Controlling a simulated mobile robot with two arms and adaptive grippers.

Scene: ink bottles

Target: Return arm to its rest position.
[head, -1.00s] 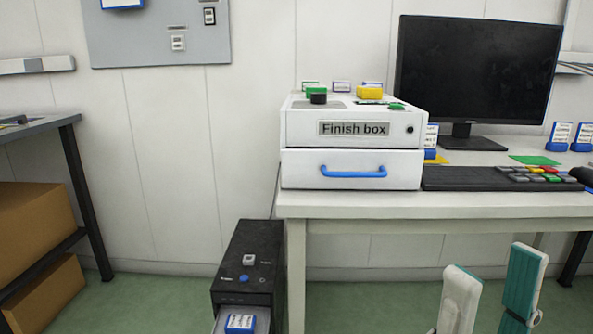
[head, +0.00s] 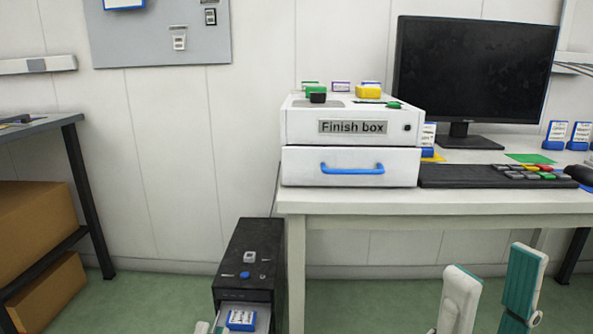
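My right gripper (head: 494,285) shows at the lower right of the head view, in front of the table. Its two white and teal fingers point up and stand apart, with nothing between them. A small white tip at the bottom edge, just left of the open drawer, appears to be part of my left gripper (head: 202,327). The rest of it is below the frame, so its opening is hidden.
The black cabinet (head: 250,250) on the floor has an open drawer holding a blue and white item (head: 241,319). The white Finish box (head: 300,165) stands shut on the table (head: 380,203), beside the keyboard (head: 460,177) and monitor (head: 478,80). A dark-legged shelf (head: 88,195) stands left.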

